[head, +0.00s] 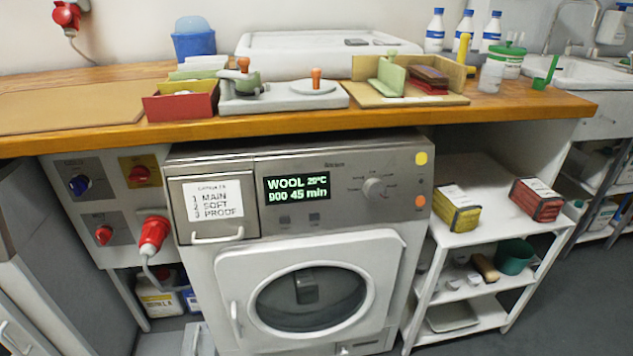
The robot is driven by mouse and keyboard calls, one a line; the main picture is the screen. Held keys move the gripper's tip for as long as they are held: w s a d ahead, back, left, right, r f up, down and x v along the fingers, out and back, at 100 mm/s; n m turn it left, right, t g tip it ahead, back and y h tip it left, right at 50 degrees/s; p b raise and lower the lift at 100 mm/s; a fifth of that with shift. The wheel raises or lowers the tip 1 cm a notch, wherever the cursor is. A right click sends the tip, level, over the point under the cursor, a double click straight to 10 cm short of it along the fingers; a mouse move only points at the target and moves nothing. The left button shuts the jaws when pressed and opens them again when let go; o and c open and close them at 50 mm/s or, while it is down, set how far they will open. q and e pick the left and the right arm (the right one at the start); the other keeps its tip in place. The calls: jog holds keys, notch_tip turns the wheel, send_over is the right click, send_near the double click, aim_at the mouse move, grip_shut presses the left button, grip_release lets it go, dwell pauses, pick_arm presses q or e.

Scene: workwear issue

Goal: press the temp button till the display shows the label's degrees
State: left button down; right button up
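The washing machine (240,265) stands under the wooden counter in the head view. Its lit display (297,190) reads WOOL, 900 and 45 min; the small degrees figure at top right looks like a twenty-something °C, its last digit unclear. Two small dark buttons, a left one (285,221) and a right one (314,219), sit below the display; their lettering is too small to tell which is temp. A white label (214,201) on the drawer reads MAIN, SOFT, PROOF; I can read no degrees on it. Neither of my grippers is in view.
A round dial (375,188), a yellow spot (421,158) and an orange spot (420,201) are right of the display. The door (377,262) is shut. The counter (370,113) overhangs the panel. A red plug (154,234) sticks out at left; a white shelf (487,218) stands right.

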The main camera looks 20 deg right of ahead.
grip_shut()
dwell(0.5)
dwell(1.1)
